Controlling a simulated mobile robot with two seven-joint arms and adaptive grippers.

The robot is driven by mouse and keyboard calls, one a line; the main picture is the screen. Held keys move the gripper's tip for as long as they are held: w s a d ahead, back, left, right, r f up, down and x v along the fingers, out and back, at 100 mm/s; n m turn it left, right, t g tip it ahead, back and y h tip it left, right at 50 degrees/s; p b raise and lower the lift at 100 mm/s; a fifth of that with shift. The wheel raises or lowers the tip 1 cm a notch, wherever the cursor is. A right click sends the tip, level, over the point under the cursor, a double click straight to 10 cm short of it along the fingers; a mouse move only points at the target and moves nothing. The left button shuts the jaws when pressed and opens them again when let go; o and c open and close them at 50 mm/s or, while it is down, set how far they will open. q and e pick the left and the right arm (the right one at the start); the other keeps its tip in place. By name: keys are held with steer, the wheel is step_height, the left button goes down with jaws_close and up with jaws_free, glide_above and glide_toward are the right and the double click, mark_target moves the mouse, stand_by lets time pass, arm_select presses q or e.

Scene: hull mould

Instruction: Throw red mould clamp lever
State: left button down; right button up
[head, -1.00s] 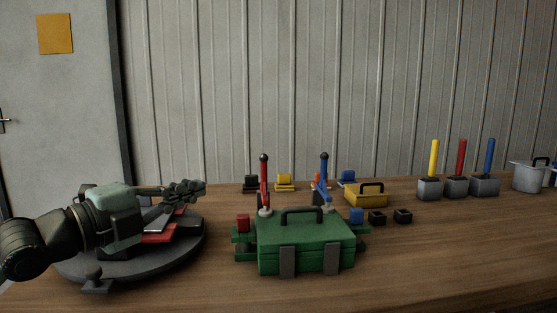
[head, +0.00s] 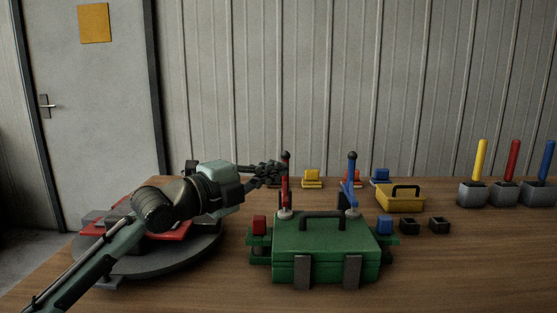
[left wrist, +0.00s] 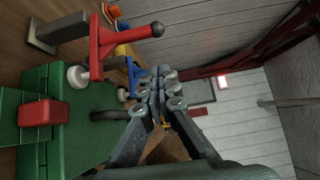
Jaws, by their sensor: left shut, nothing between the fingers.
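The green mould (head: 325,262) stands on the table with a black handle on top. The red clamp lever (head: 285,192) stands upright at its back left, with a black knob on top. In the left wrist view the red lever (left wrist: 97,45) and its knob lie beside the fingers, apart from them. A blue lever (head: 350,192) stands upright at the mould's back right. My left gripper (head: 278,173) is shut and empty, its tips close to the red lever's upper part in the head view. It also shows in the left wrist view (left wrist: 160,85). My right gripper is out of view.
A round grey turntable (head: 190,255) with red parts lies under my left arm. A yellow toolbox (head: 400,204), two small black blocks and upright yellow, red and blue handles in grey bases stand to the right. Small coloured clamps, including a yellow one (head: 312,180), stand behind.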

mark_target(285, 183)
arm_select(q)
steer(key=w, duration=0.4)
steer(key=shift+w+d, duration=0.35)
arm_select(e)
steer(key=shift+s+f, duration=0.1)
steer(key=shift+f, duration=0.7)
arm_select(q)
steer(key=shift+w, duration=0.15)
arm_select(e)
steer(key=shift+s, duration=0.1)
